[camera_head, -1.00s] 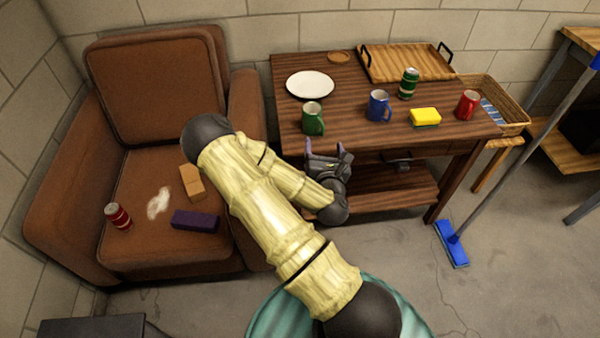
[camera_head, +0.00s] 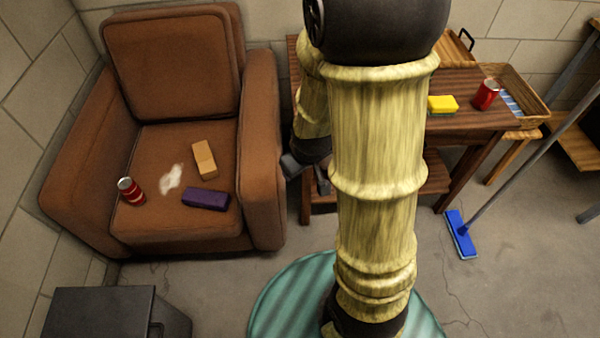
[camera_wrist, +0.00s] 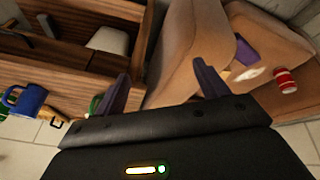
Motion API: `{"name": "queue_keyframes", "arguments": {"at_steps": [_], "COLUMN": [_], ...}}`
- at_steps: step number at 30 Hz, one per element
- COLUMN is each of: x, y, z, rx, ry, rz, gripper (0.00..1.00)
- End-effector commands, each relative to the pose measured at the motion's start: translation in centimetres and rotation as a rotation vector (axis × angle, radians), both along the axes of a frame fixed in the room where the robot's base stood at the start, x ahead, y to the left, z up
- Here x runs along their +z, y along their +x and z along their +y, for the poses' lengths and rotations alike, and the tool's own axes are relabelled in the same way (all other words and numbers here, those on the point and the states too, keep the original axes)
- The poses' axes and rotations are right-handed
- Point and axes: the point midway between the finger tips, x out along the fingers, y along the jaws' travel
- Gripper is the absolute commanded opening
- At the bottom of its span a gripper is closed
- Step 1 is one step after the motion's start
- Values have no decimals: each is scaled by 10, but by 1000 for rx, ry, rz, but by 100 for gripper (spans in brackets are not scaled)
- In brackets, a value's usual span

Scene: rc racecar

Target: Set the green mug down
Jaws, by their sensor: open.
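The green mug is hidden behind my arm in the head view. In the wrist view a sliver of green (camera_wrist: 96,103), probably the mug, shows beside my left finger, mostly covered by the finger and gripper body. My gripper (camera_wrist: 162,75) is open with nothing between its fingers. In the head view it (camera_head: 307,174) hangs low between the armchair and the wooden table (camera_head: 462,83), near the table's front left corner.
The brown armchair (camera_head: 262,150) stands close left of my gripper, with a red can (camera_head: 131,191), tan block (camera_head: 204,160) and purple block (camera_head: 205,197) on its seat. A yellow sponge (camera_head: 442,105) and red mug (camera_head: 486,94) stand on the table. A blue mug (camera_wrist: 26,100) shows in the wrist view.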

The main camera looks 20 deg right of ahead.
Motion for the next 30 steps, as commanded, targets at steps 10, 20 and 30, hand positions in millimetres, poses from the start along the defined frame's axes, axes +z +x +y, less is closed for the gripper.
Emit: {"name": "queue_keyframes", "arguments": {"at_steps": [10, 20, 30], "x": [50, 49, 49], "y": [-57, -58, -58], "z": [30, 31, 31], "rx": [-237, -242, -241], "ry": [143, 143, 143], "rz": [142, 148, 147], "gripper": [73, 73, 59]}}
